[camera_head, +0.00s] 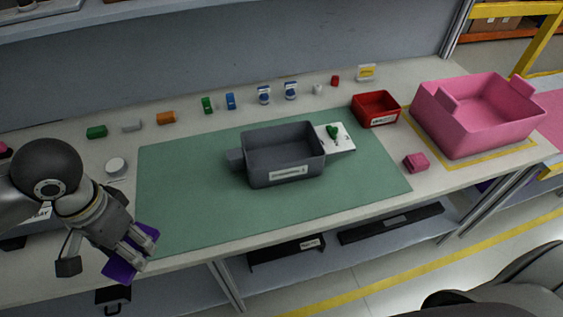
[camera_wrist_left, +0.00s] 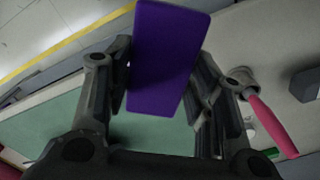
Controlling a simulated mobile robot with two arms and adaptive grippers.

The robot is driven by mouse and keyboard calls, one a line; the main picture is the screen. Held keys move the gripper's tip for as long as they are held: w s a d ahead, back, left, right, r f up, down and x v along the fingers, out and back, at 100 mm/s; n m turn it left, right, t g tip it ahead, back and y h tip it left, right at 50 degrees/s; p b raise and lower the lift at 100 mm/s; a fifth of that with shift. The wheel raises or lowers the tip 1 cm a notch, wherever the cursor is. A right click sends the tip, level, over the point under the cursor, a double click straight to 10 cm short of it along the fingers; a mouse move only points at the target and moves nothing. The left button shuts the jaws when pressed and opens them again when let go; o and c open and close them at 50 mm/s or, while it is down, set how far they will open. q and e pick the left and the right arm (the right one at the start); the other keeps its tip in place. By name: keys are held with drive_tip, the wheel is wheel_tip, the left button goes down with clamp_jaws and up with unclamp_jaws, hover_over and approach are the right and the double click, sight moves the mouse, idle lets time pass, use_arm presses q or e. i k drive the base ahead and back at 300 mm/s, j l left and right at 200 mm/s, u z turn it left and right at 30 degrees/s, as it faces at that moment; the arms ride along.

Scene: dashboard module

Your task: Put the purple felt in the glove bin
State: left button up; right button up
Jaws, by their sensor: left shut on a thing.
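The purple felt (camera_head: 118,271) is a flat purple slab. My left gripper (camera_head: 128,247) is shut on it at the left front of the workbench, near the front edge. In the left wrist view the felt (camera_wrist_left: 167,55) stands between the two fingers, with its far end cut off by the picture's top. My right gripper is not in view.
The green mat (camera_head: 190,210) is clear left of the grey bin. A red bin (camera_head: 376,109), a pink block (camera_head: 416,162) and a big pink crate (camera_head: 478,130) stand right. Several small items line the back.

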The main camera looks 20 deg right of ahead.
sight(290, 152)
drive_tip(key=z, duration=0.65)
drive_tip(key=i+j+z, duration=0.15)
drive_tip(key=j+z, duration=0.75)
drive_tip(key=i+j, duration=0.05)
